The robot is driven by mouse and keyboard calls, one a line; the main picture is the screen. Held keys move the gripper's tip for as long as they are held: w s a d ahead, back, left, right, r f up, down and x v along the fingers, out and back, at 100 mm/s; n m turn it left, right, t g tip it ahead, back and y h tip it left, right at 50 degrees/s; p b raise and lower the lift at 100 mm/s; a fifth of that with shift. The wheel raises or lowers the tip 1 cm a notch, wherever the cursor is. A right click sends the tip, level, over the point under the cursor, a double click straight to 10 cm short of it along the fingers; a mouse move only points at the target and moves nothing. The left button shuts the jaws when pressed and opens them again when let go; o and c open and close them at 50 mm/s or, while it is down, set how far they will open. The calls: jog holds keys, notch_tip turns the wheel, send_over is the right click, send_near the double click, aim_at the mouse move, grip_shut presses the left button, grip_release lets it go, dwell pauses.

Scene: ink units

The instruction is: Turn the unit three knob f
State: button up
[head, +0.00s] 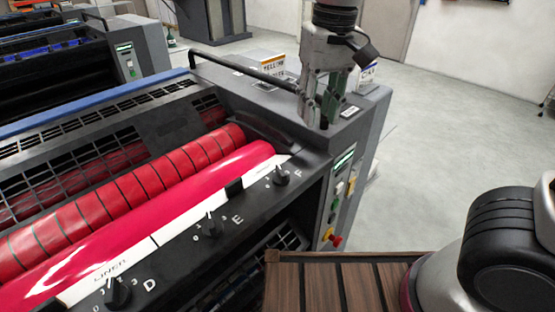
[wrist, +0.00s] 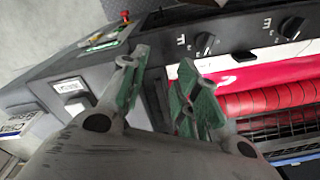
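Knob F (head: 281,178) is a small black dial with a white pointer, at the right end of the dark control ledge beside the magenta roller. Its pointer stands roughly upright in the head view. Knob F also shows in the wrist view (wrist: 205,44), to the right of my fingertips. My gripper (head: 320,118) is above the unit's right end, behind and to the right of knob F, apart from it. In the wrist view its green-padded fingers (wrist: 164,58) are spread with nothing between them. The unit's small label is too small to read surely.
Knob E (head: 210,226) and knob D (head: 118,292) sit along the same ledge. A black rail (head: 240,70) runs along the unit's far side. A red button (head: 337,241) is on the end panel. A wooden slatted surface (head: 345,283) is in front. Open floor lies right.

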send_over(279, 165)
jog(key=shift+d+f+n+h, duration=0.1)
jog(key=shift+f+n+h, duration=0.2)
jog(key=shift+f, duration=0.65)
notch_tip(279, 165, down, 8)
jog(key=shift+r, duration=0.15)
grip_shut()
